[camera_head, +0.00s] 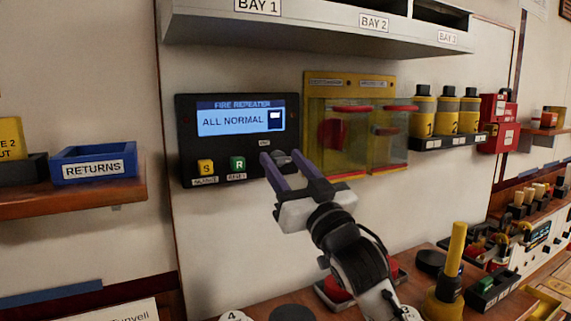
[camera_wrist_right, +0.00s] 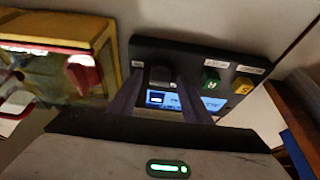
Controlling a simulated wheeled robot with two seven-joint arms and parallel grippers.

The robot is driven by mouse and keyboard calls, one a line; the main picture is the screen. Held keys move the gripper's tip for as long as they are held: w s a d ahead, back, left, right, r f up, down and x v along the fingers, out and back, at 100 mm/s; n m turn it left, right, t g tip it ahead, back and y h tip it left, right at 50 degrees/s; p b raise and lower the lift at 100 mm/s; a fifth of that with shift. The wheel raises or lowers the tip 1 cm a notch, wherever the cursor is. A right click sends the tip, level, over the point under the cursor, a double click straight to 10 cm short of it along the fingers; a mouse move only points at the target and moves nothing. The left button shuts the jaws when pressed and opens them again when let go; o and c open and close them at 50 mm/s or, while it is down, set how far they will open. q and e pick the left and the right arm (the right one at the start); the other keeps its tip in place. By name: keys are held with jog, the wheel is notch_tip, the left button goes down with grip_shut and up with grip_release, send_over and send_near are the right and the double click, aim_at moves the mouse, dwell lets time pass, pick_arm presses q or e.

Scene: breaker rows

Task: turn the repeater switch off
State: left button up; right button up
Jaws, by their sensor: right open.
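The black fire repeater panel (camera_head: 222,150) is on the wall, its lit display (camera_head: 240,122) reading "ALL NORMAL". A dark switch knob (camera_head: 283,157) is at the panel's lower right, partly hidden by my gripper. My right gripper (camera_head: 281,162) is open, its two purple fingers reaching toward the panel around the knob. In the right wrist view the panel appears upside down, and the knob (camera_wrist_right: 160,77) shows between the open fingers (camera_wrist_right: 156,92). I cannot tell whether the fingers touch it. A small label is above the knob. My left gripper is not in view.
Yellow S (camera_head: 206,167) and green R (camera_head: 238,163) buttons are left of the knob. A yellow-framed clear cover box (camera_head: 350,85) is close on the right. A grey shelf (camera_head: 320,38) overhangs above. A yellow post (camera_head: 455,250) stands on the bench below.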

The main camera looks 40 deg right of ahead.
jog(key=c, duration=1)
jog(key=shift+c, duration=0.2)
